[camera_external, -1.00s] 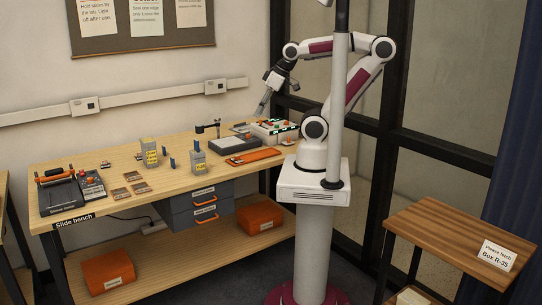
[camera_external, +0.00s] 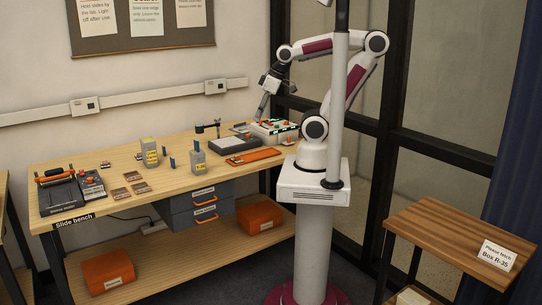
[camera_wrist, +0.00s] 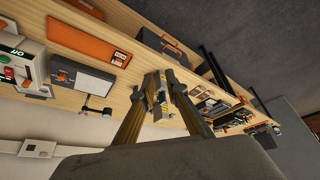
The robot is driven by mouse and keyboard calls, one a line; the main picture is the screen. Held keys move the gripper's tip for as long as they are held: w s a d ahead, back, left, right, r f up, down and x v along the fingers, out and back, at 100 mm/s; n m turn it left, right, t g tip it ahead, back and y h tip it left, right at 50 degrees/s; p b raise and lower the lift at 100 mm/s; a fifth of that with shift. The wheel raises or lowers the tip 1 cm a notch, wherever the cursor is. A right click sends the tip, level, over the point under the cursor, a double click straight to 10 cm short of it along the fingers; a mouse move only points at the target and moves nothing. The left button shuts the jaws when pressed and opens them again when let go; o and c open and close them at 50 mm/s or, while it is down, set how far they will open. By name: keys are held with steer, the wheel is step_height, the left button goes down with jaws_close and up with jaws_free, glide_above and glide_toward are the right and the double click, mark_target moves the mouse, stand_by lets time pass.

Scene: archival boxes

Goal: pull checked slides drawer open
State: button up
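A grey drawer unit hangs under the bench top, with an upper drawer (camera_external: 203,191) and a lower drawer (camera_external: 206,213). Both have orange handles and white labels too small to read, and both look shut. A grey drawer front with an orange handle also shows in the wrist view (camera_wrist: 165,44), beyond the bench edge. My gripper (camera_external: 260,117) is above the back right of the bench, well up and to the right of the drawers. In the wrist view its two fingers (camera_wrist: 164,82) are apart with nothing held between them.
The bench top (camera_external: 110,165) carries grey-and-yellow boxes (camera_external: 149,152), a dark device with a small arm (camera_external: 228,146), an orange tray (camera_external: 254,157) and a white-green device (camera_external: 274,131). Orange boxes (camera_external: 107,270) stand on the lower shelf. The floor before the drawers looks clear.

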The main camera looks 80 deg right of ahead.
steer(key=w+a+f+n+g+h, duration=0.1)
steer(key=w+f+n+g, duration=0.1)
steer(key=w+f, duration=0.3)
steer(key=w+a+f+n+g, duration=0.1)
steer(key=w+a+f+g, duration=0.15)
steer(key=f, duration=0.45)
steer(key=n+h, duration=0.1)
steer(key=n, duration=0.4)
glide_toward(206, 197)
steer(key=shift+t, duration=0.45)
steer(key=s+a, duration=0.2)
steer(key=s, duration=0.1)
steer(key=shift+s+a, duration=0.15)
steer(key=shift+a, duration=0.25)
steer(key=shift+w+a+n, duration=0.3)
steer(key=shift+w, duration=0.15)
steer(key=shift+f, duration=0.15)
steer(key=shift+w+d+f, duration=0.2)
steer(key=shift+f, duration=1.05)
steer(key=shift+w+d+f, duration=0.15)
steer(key=shift+f, duration=1.05)
steer(key=shift+w+d+f, duration=0.2)
steer(key=shift+f, duration=1.05)
